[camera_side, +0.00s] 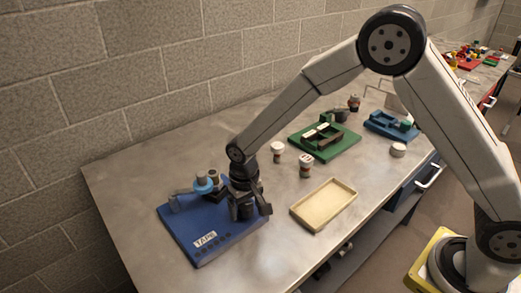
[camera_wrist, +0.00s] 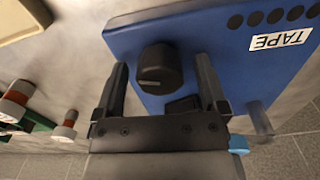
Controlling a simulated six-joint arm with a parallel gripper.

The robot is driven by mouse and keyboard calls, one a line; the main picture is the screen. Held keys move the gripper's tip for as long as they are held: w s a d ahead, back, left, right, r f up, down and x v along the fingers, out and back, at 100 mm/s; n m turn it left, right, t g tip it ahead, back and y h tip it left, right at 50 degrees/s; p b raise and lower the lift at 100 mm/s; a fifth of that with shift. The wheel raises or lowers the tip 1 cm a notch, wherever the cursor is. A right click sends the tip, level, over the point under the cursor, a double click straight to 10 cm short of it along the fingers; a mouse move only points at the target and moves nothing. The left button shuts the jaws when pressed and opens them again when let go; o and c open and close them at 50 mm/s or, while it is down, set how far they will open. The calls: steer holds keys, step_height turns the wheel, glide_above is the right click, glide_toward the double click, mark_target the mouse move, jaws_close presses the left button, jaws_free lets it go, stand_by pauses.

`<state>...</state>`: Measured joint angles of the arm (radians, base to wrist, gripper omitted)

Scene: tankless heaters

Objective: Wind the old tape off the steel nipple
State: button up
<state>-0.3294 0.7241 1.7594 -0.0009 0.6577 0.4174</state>
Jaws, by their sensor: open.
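The blue board (camera_side: 215,240) with a white TAPE label (camera_side: 205,239) lies at the near left of the bench; it also fills the upper right of the wrist view (camera_wrist: 215,45). On it stands a grey cylinder, apparently the steel nipple (camera_side: 201,175), with a light-blue band (camera_side: 203,187) around it. A light-blue piece also shows at the lower right of the wrist view (camera_wrist: 239,143), mostly hidden by my gripper. My gripper (camera_side: 250,210) points down over the board's right part, open. In the wrist view, a black knob (camera_wrist: 159,70) lies between its spread fingers; contact cannot be told.
A shallow cream tray (camera_side: 324,205) lies right of the board. Two small jars (camera_side: 306,166) (camera_side: 277,152) and a green board with parts (camera_side: 340,147) stand behind. Another blue board (camera_side: 391,126) is farther back. A block wall runs along the left.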

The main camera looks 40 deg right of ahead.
steer(key=shift+c, duration=0.2)
jaws_close()
steer(key=shift+n, duration=0.5)
steer(key=n, duration=0.4)
steer(key=shift+n, duration=2.4)
